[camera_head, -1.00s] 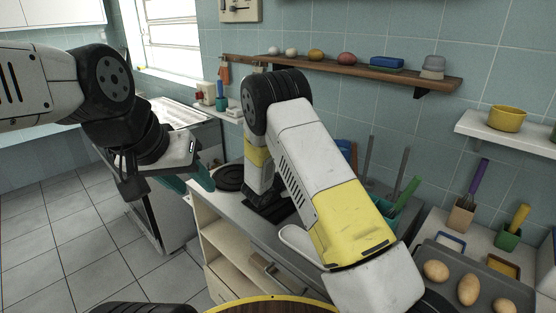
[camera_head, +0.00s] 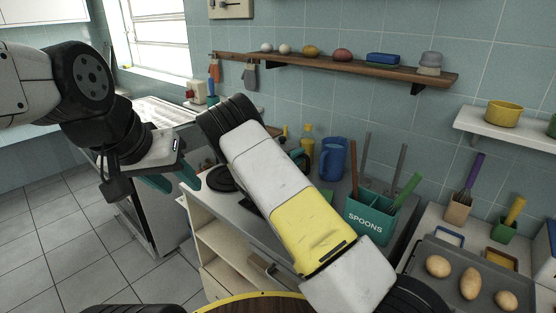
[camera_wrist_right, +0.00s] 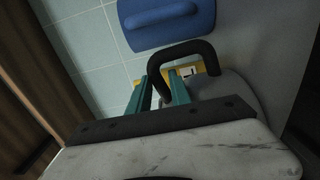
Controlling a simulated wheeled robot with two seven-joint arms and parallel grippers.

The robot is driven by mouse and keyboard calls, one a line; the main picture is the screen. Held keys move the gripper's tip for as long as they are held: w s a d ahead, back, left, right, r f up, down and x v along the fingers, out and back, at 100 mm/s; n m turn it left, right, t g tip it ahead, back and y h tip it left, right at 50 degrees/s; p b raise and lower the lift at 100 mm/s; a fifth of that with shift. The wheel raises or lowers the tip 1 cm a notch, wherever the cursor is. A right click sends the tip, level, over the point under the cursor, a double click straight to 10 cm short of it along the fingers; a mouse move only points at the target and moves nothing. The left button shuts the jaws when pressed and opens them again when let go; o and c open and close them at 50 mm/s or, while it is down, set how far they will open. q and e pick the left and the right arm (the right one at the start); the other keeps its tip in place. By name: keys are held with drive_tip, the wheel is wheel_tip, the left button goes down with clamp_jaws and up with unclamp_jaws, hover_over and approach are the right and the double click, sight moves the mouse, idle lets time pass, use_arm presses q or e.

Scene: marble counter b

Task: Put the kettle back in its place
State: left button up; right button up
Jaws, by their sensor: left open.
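In the right wrist view, the two teal fingers of my right gripper (camera_wrist_right: 162,92) stand close together with one leg of a black loop handle (camera_wrist_right: 190,50) between them. The handle appears to belong to a grey rounded body, taken as the kettle (camera_wrist_right: 228,100). In the head view my right forearm hides most of that gripper and the kettle; only a bit of teal shows past it. A round black plate (camera_head: 222,179) lies on the counter, left of my right arm. My left gripper (camera_head: 172,184) is open and empty, in the air left of the counter.
A blue jug (camera_head: 333,158) and a yellow bottle (camera_head: 307,143) stand at the back. A green SPOONS holder (camera_head: 368,222) is right of my arm. A wooden shelf (camera_head: 350,70) hangs above. A tray (camera_head: 455,290) with potato-like items lies at the right.

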drive_tip(key=shift+w+d, duration=0.45)
clamp_jaws()
idle(0.9)
drive_tip(key=shift+r, duration=0.15)
